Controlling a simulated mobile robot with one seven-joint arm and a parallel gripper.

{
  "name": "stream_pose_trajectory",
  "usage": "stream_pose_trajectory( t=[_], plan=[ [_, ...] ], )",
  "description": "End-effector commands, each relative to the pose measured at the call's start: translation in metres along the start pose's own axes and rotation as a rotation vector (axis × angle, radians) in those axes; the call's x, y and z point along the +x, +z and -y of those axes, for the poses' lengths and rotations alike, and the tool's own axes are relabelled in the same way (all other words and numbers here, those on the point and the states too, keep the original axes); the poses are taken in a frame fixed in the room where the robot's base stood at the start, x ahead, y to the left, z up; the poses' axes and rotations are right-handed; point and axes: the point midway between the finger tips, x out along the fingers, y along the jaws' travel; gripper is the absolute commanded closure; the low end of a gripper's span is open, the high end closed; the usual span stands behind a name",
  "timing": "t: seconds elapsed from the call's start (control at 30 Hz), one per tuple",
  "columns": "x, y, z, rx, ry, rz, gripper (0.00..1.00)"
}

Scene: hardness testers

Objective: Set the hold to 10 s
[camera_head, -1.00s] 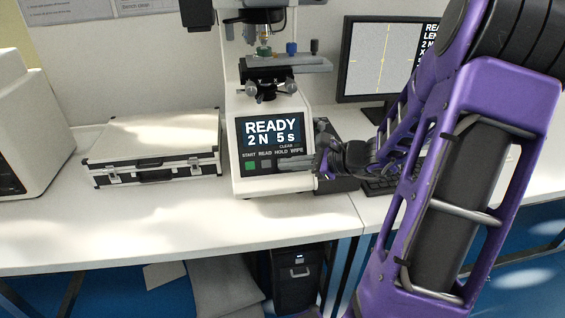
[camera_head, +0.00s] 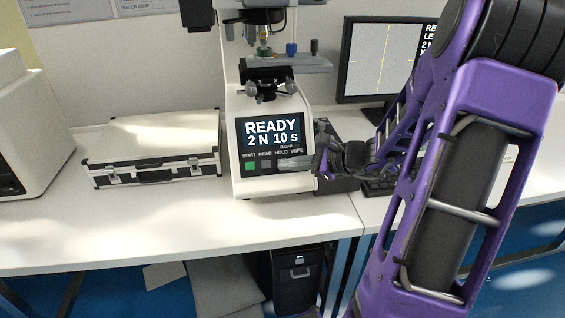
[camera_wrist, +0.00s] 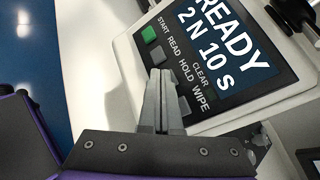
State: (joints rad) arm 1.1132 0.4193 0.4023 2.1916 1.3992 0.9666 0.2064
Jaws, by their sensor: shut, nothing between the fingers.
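The hardness tester (camera_head: 236,110) stands on the bench, and its screen (camera_head: 271,131) reads READY, 2 N, 10 s. The same screen text shows in the wrist view (camera_wrist: 225,45). Below it is a row of keys labelled START, READ, HOLD and WIPE/CLEAR. The START key (camera_wrist: 149,34) is green, and the READ key (camera_wrist: 158,55) is dark. My gripper (camera_wrist: 161,75) is shut and empty, with its fingertips at the key row by the HOLD key. The fingers hide most of that key, so I cannot tell whether they touch it.
A silver case (camera_head: 150,150) lies on the bench left of the tester. A monitor (camera_head: 385,60) and a dark keyboard (camera_head: 378,187) are to the right, partly behind my arm. The bench front (camera_head: 180,230) is clear.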

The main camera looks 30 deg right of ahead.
Motion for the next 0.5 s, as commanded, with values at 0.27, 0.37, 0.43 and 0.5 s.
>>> stream_pose_trajectory(
  t=[0.27,0.37,0.43,0.5],
  plan=[
    [-0.0089,0.0063,-0.0059,0.001,-0.001,0.0,1.0],
    [-0.0088,0.006,-0.0061,0.001,-0.001,0.0,1.0],
    [-0.0087,0.006,-0.0061,0.0,0.0,0.0,1.0],
    [-0.0087,0.006,-0.0061,0.0,0.0,0.0,1.0]
  ],
)
